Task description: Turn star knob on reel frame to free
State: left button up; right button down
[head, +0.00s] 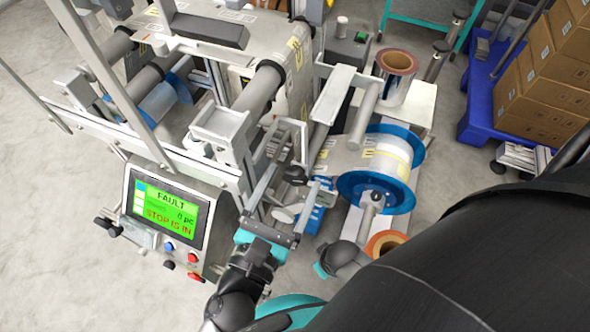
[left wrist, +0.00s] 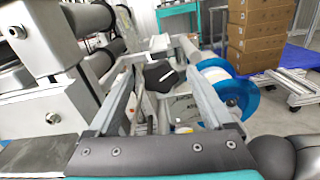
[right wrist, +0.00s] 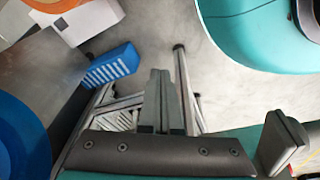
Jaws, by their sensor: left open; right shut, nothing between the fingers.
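The dark star knob (head: 296,176) is on the reel frame, just left of the blue-flanged reel (head: 372,182). In the left wrist view the knob (left wrist: 160,75) lies between the ends of my left gripper's fingers, with a gap visible on both sides. My left gripper (head: 288,192) is open and reaches up to the frame from below. Whether its tips are level with the knob I cannot tell. My right gripper (right wrist: 163,84) is shut and empty, pointing down over the floor, away from the knob. The knob's mount is mostly hidden.
A control panel (head: 167,210) reading "FAULT" and "STOP IS IN" stands left of my left gripper. Rollers and frame bars crowd the area around the knob. A copper-coloured reel (head: 395,62) stands behind. Boxes on a blue pallet (head: 478,118) are at the far right.

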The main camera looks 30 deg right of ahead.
pick_arm(q)
jog(key=shift+x, duration=1.2)
grip_shut()
